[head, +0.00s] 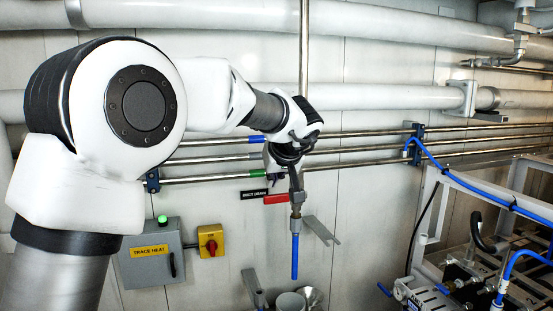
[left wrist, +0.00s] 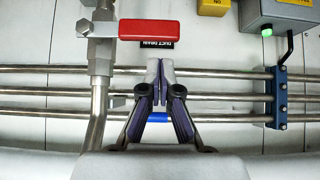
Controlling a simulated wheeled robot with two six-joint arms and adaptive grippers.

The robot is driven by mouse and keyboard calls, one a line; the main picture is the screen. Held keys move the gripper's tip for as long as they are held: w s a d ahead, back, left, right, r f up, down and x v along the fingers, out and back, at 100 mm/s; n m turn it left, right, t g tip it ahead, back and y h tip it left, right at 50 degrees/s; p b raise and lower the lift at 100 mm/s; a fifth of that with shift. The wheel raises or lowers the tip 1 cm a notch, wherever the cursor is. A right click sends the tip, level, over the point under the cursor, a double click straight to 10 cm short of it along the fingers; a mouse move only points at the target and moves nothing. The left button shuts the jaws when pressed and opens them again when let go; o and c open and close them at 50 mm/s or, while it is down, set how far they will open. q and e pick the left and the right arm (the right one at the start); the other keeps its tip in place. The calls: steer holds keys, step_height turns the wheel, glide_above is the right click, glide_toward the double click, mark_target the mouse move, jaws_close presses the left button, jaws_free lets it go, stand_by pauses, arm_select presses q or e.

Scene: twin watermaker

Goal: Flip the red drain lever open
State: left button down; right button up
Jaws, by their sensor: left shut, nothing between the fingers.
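The red drain lever (head: 277,199) lies level on the wall and reaches left from its valve (head: 297,197) in the head view. In the left wrist view, which looks upside down, the red lever (left wrist: 150,30) runs right from the grey valve body (left wrist: 100,55). A black "DUCT DRAIN" label (head: 254,193) is beside it. My left gripper (head: 273,175) is just above the lever in the head view, partly hidden by my wrist. Its fingertips (left wrist: 160,72) are shut and empty, close to the label and apart from the lever in the picture; the depth gap is unclear. My right gripper is not in view.
Horizontal steel rails (head: 360,133) run along the wall behind my gripper. A blue pipe (head: 295,257) hangs under the valve. Framed machinery (head: 470,270) fills the right.

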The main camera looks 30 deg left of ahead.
arm_select(q)
steer(key=shift+s+d+f, duration=0.15)
steer(key=shift+d+f, duration=0.05)
steer(key=shift+f, duration=0.7)
steer(key=shift+a+f, duration=0.1)
